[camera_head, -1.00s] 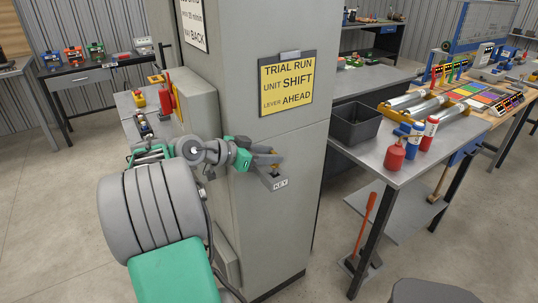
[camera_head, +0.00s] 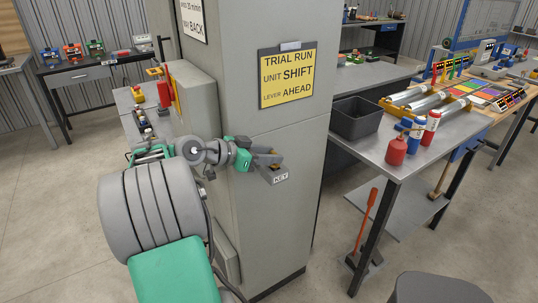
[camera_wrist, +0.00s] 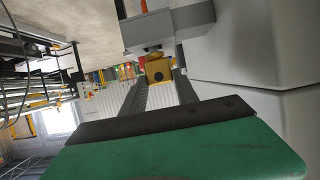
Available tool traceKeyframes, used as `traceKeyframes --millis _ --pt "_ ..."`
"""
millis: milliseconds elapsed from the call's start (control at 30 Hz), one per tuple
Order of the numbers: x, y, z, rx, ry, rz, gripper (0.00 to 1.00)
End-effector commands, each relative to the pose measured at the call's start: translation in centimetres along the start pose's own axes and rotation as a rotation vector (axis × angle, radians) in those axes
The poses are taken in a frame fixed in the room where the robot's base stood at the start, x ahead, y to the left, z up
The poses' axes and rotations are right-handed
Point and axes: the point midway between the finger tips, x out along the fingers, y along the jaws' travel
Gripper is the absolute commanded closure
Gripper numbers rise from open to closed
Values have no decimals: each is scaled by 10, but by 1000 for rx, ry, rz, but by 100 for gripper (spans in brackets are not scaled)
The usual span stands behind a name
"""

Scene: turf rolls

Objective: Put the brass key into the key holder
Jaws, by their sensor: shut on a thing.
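The key holder (camera_head: 272,172) is a small grey block with a "KEY" label, fixed to the grey cabinet's front. It also shows in the wrist view (camera_wrist: 170,32), at the top. The brass key (camera_wrist: 159,70) shows there as a yellow block with a dark hole, between my fingertips and right against the holder's edge. My gripper (camera_wrist: 160,80) is shut on the key. In the head view my gripper (camera_head: 266,155) is just above the holder, by the cabinet face. The key's lower part is hidden, so I cannot tell how deep it sits in the holder.
The grey cabinet (camera_head: 280,210) stands close beside my gripper and carries a yellow sign (camera_head: 288,75). To the right, a workbench (camera_head: 398,162) holds a dark bin (camera_head: 356,118) and red and blue bottles. The space in front of the holder is clear.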

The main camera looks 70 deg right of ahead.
Motion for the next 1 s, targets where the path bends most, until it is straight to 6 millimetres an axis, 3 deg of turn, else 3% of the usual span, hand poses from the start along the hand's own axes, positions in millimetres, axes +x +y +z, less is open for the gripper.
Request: traceKeyframes --millis 633,667,933,1000 --pt "4 0 10 -2 -1 0 100" --pt "4 0 10 -2 -2 1 62" --pt "4 0 10 -1 -1 0 40" --pt "4 0 10 -1 0 0 39"
